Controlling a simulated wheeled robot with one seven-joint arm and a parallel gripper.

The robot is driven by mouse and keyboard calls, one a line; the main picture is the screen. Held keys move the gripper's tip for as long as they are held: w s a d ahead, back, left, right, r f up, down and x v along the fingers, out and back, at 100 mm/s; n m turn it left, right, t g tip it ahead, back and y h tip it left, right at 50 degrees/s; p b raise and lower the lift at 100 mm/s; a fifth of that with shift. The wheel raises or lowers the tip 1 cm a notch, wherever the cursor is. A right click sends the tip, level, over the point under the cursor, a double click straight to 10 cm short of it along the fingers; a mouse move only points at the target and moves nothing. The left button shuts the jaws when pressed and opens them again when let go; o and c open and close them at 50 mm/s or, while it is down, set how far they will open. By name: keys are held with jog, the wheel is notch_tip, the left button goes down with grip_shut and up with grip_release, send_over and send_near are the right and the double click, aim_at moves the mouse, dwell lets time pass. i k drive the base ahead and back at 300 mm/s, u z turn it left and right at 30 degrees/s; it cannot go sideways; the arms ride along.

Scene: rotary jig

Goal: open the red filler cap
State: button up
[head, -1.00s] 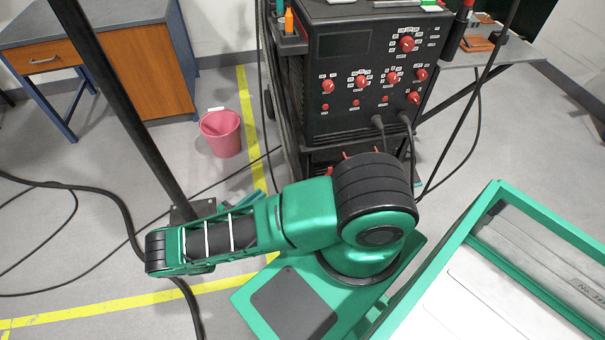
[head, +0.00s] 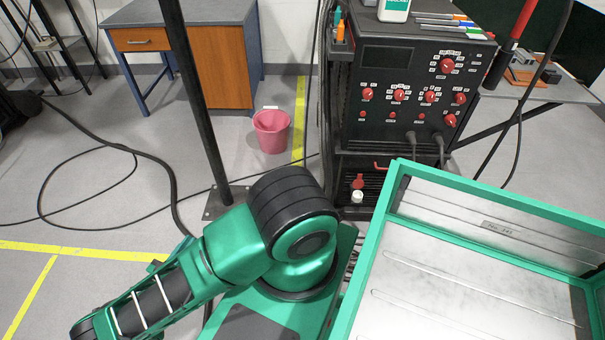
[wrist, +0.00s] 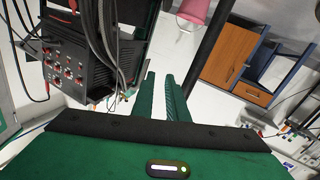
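A small red cap (head: 358,182), which looks like the filler cap, sits on the front of the black lower unit (head: 378,170) in the head view. A small white part (head: 357,196) shows just below it. I cannot tell the cap in the wrist view. My gripper (wrist: 160,74) shows in the wrist view as two green fingers with a narrow gap between them and nothing held. The fingers point towards the floor area between the black machine and the wooden desk, apart from both. In the head view my gripper is out of frame.
The black machine (head: 415,100) with red knobs stands on the lower unit, with cables hanging at its front. A dark post (head: 195,100) rises left of it. A pink bucket (head: 271,131) and a desk (head: 185,50) stand behind. Cables lie on the left floor.

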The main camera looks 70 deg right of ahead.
aim_at(358, 183)
jog(key=u, duration=0.6)
jog(key=i, duration=0.75)
jog(key=z, duration=2.9)
